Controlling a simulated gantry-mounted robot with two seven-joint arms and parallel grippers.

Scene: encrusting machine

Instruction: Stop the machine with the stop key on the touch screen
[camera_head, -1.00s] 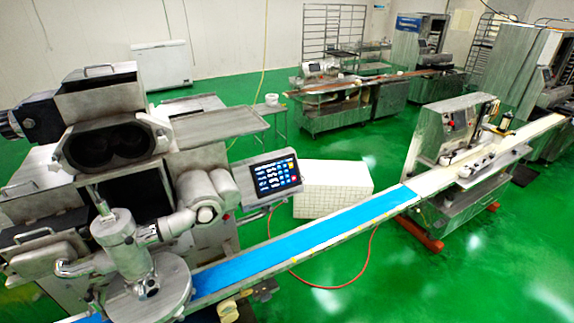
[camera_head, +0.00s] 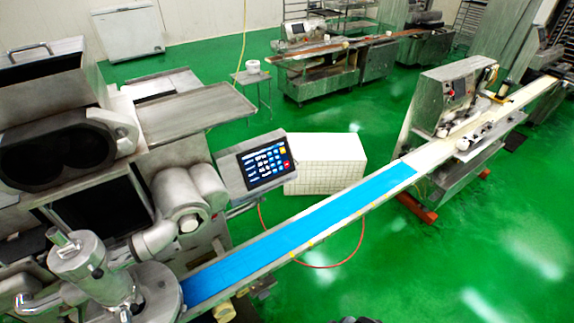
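The encrusting machine (camera_head: 60,160) fills the left side, with a steel cylinder unit (camera_head: 92,270) at its lower front. Its touch screen (camera_head: 264,162) is lit and tilted upward, on a grey panel at the machine's right side, just behind the conveyor. It shows white text, blue keys and a few differently coloured keys; the labels are too small to read, so I cannot tell which is the stop key. Neither gripper can be made out. A small dark shape (camera_head: 358,320) shows at the bottom edge, too cut off to identify.
A blue conveyor belt (camera_head: 300,235) runs diagonally from the machine to a second steel unit (camera_head: 440,105) on the right. A white tiled block (camera_head: 325,163) stands behind the belt. Green floor (camera_head: 480,260) is open at the lower right.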

